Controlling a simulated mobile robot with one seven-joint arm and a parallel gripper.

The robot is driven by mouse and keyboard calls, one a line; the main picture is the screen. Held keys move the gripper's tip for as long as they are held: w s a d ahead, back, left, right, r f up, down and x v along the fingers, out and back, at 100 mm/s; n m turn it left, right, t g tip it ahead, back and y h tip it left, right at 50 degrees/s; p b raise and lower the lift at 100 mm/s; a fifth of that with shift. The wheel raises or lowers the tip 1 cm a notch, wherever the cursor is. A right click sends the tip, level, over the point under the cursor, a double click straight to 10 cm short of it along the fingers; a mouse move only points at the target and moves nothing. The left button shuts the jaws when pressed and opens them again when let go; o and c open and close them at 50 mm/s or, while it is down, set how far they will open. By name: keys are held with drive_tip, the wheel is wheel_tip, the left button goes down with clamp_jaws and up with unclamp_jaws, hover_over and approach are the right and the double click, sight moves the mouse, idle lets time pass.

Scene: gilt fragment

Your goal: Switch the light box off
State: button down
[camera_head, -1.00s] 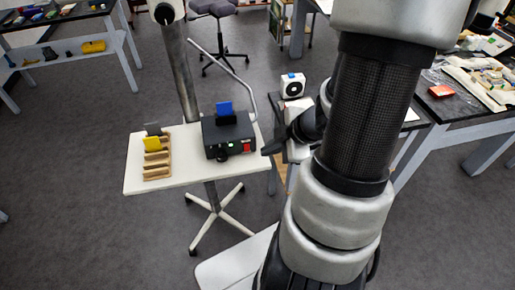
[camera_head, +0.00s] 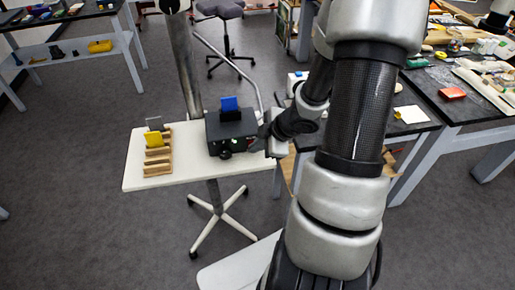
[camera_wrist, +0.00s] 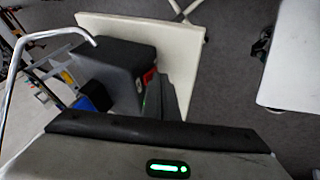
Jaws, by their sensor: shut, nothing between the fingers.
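The light box (camera_head: 219,131) is a black box on a small white stand table (camera_head: 200,178), with a blue plate (camera_head: 230,103) upright on top and a dark knob at the front. A small green spot shows on its front, to the right of the knob. My gripper (camera_head: 262,138) is shut and empty at the box's right front corner, very close to it; I cannot tell whether it touches. It covers part of the front panel. In the wrist view the box (camera_wrist: 112,62) lies just beyond the shut fingers (camera_wrist: 165,97), with a red switch (camera_wrist: 149,77) partly visible beside them.
A wooden slotted rack (camera_head: 158,162) with a yellow plate (camera_head: 154,139) and a grey plate stands left of the box. A metal pole (camera_head: 186,70) and a bent rod rise behind. A dark workbench (camera_head: 462,95) with papers is at right.

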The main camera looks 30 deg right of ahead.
drive_tip(key=shift+f, duration=0.1)
drive_tip(key=shift+w+f+b, duration=0.15)
drive_tip(key=shift+w+b, duration=0.1)
drive_tip(key=shift+b, duration=0.2)
drive_tip(key=shift+s+r, duration=0.25)
drive_tip(key=shift+s, duration=0.1)
drive_tip(key=shift+w, duration=0.15)
drive_tip(key=shift+r+p, duration=0.8)
drive_tip(key=shift+p, duration=0.35)
